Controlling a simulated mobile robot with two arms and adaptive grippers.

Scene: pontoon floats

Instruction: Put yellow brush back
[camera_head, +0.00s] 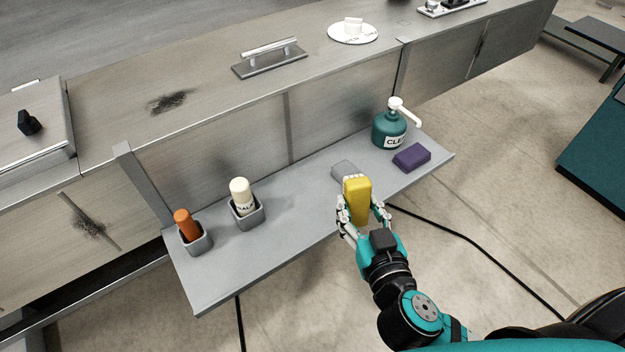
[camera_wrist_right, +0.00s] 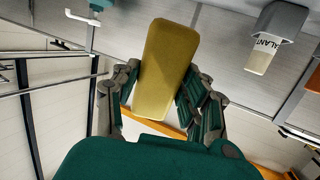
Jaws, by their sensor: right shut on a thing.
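The yellow brush (camera_head: 357,192) is a blocky yellow piece held upright between the fingers of my right gripper (camera_head: 361,210). The right wrist view also shows the brush (camera_wrist_right: 165,65), with a finger on each side of it. An orange and white strip shows below it there; I cannot tell what it is. In the head view the brush is over the front edge of the grey shelf (camera_head: 290,222). A small grey block or holder (camera_head: 344,169) lies just behind it, partly hidden; I cannot tell whether they touch. My left gripper is not in view.
On the shelf, an orange-topped item (camera_head: 186,222) and a cream bottle (camera_head: 241,192) stand in grey holders at left. A teal pump bottle (camera_head: 389,130) and a purple block (camera_head: 411,157) are at right. The shelf between the cream bottle and grey block is clear.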

